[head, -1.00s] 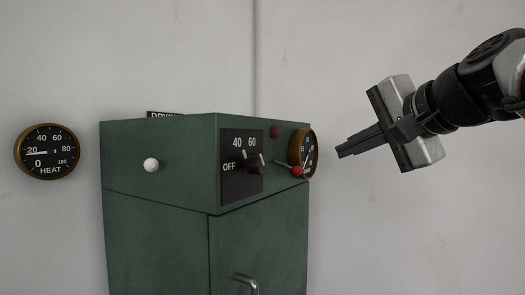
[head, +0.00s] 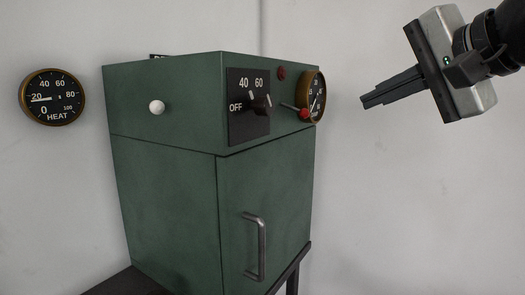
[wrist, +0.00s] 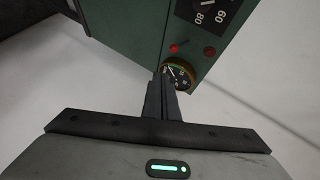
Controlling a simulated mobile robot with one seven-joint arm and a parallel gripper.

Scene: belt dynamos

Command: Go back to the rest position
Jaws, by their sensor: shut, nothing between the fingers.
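My gripper (head: 364,102) is at the upper right in the head view, to the right of the green cabinet (head: 165,185) and apart from it. Its fingers are together and empty, pointing left toward the cabinet's right side. In the wrist view the fingertips (wrist: 162,75) overlap the lower edge of the small round gauge (wrist: 177,72). That gauge also shows at the cabinet's right edge in the head view (head: 316,98).
The cabinet carries a black dial (head: 256,102), a red-tipped lever (head: 303,113), a red lamp (head: 281,73), a white knob (head: 157,107) and a door handle (head: 261,248). A HEAT gauge (head: 52,97) hangs on the wall at left. Right of the cabinet is clear.

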